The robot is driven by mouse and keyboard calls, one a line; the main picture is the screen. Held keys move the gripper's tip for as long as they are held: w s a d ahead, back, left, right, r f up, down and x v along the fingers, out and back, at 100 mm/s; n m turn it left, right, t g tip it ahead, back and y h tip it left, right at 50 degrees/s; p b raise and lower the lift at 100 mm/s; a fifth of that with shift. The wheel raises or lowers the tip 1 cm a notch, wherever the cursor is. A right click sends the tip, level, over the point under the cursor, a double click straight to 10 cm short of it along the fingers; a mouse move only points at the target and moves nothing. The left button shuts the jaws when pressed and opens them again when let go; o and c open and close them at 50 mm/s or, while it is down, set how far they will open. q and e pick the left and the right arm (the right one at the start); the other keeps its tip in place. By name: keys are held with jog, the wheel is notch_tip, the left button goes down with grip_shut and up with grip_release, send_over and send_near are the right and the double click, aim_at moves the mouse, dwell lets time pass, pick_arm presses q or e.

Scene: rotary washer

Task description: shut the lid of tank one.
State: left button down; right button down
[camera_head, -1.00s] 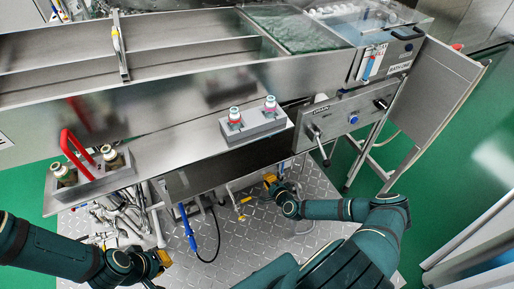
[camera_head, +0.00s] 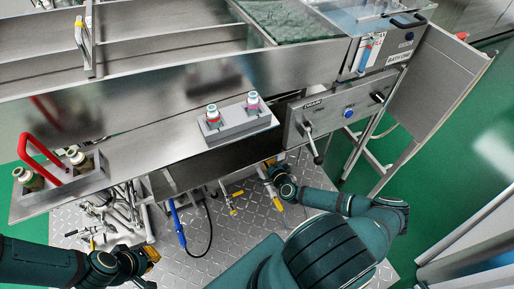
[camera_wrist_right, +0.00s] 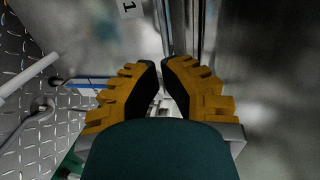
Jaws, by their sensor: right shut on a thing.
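A steel tank labelled BATH ONE (camera_head: 398,57) is at the upper right of the head view, with a black handle (camera_head: 406,20) at its top. I cannot tell which part is the lid of tank one. In the wrist view a white label with a 1 (camera_wrist_right: 130,7) is on a metal surface just beyond my fingers. My right gripper (camera_head: 268,168) is low under the machine's front; its yellow-backed fingers (camera_wrist_right: 159,72) are shut on a small pale piece (camera_wrist_right: 166,106), mostly hidden. My left gripper (camera_head: 148,256) is at the lower left, its fingertips unclear.
A grey block with two bottles (camera_head: 236,120) and a red-handled carrier (camera_head: 62,180) stand on the steel ledge. A lever (camera_head: 316,148) juts from the control panel (camera_head: 345,112). Pipes (camera_head: 122,215) and a blue-handled hose (camera_head: 177,224) are below. Diamond-plate floor (camera_head: 215,252) lies beneath.

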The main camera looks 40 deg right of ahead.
jog(key=b+x, duration=0.1)
jog(key=x, duration=0.8)
jog(key=shift+a, duration=0.1)
